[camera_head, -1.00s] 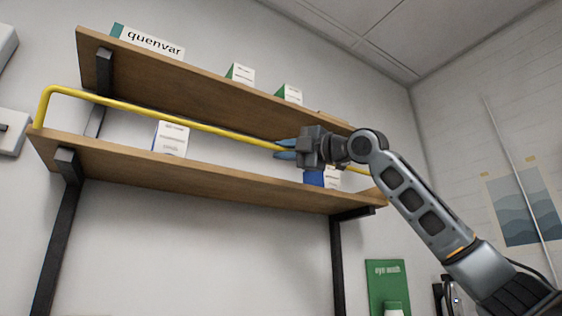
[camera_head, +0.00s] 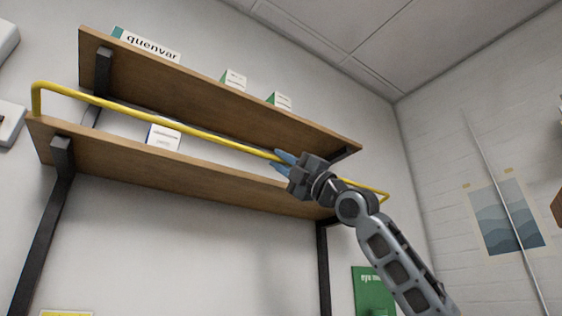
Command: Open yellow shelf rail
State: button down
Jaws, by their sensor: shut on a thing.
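The yellow shelf rail (camera_head: 180,128) is a long thin bar along the front of the lower wooden shelf (camera_head: 130,160). Its left end bends down to the shelf's left corner. Its right end shows beyond my gripper and bends down near the shelf's right side. My gripper (camera_head: 281,161) has blue fingertips and is shut on the rail, right of its middle. My gripper's body hides a short stretch of the rail and part of the shelf behind it.
A white box (camera_head: 163,137) stands on the lower shelf behind the rail. The upper shelf (camera_head: 200,96) holds a "quenvar" box (camera_head: 147,45) and two green-and-white boxes. Black brackets support the shelves. A green eye wash sign (camera_head: 372,291) is below right.

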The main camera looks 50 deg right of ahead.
jog(key=shift+f, duration=0.7)
jog(key=shift+w+f, duration=0.1)
jog(key=shift+f, duration=0.05)
jog(key=c, duration=1.1)
grip_release()
jog(key=shift+b+v, duration=1)
jog(key=shift+v, duration=2.9)
